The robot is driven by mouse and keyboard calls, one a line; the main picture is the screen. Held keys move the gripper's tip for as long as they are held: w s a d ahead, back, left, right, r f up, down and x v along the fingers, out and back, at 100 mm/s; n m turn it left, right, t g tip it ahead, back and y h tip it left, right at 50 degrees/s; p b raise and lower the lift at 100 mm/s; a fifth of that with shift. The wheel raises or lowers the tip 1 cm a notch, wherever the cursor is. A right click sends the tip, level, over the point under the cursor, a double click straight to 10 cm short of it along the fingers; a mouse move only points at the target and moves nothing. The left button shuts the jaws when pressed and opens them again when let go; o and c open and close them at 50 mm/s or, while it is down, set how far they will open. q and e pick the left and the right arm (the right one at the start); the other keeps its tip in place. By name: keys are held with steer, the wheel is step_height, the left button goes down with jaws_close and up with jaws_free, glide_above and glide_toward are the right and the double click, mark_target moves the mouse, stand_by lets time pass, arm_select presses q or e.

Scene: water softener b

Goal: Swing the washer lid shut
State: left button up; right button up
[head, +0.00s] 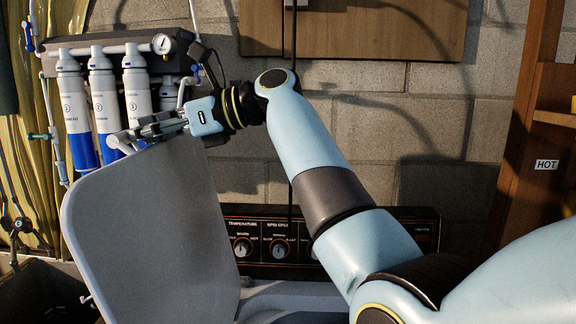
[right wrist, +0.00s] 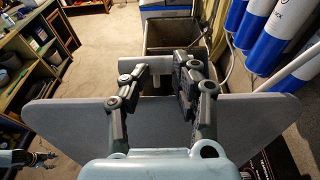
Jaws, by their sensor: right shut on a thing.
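The washer lid (head: 150,235) is a pale grey panel, standing open and tilted up on the left of the washer in the head view. In the right wrist view the lid (right wrist: 70,125) spans the picture from side to side. My right gripper (head: 130,138) is at the lid's upper edge, its fingers shut on it. In the right wrist view the fingers of my right gripper (right wrist: 155,80) reach over the lid's edge. My left gripper (right wrist: 38,160) shows small at the lower left of the right wrist view; its jaws are unclear. The washer's control panel (head: 270,238) is partly hidden by my right arm.
Several blue and white filter cylinders (head: 103,95) with a pressure gauge (head: 163,43) hang on the wall close behind the gripper. A dark sink basin (head: 40,290) is left of the lid. A wooden shelf (head: 530,150) stands at right. Floor (right wrist: 110,45) shows clear beyond the lid.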

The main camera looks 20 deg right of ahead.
steer(key=shift+s+d+f, duration=0.3)
steer(key=shift+d+f, duration=0.15)
steer(key=shift+f, duration=0.05)
steer(key=v, duration=0.5)
steer(key=f+v, duration=0.1)
steer(key=v, duration=0.2)
steer(key=shift+c, duration=0.2)
steer(key=shift+f+v, duration=0.1)
steer(key=shift+v, duration=0.65)
steer(key=shift+f+v, duration=0.15)
steer(key=shift+v, duration=0.6)
jaws_close()
steer(key=shift+s+d+r, duration=0.2)
steer(key=shift+s+d, duration=0.15)
steer(key=shift+d, duration=0.1)
steer(key=s+d+f, duration=0.2)
steer(key=s+d, duration=0.4)
steer(key=d, duration=0.6)
steer(key=shift+d, duration=0.3)
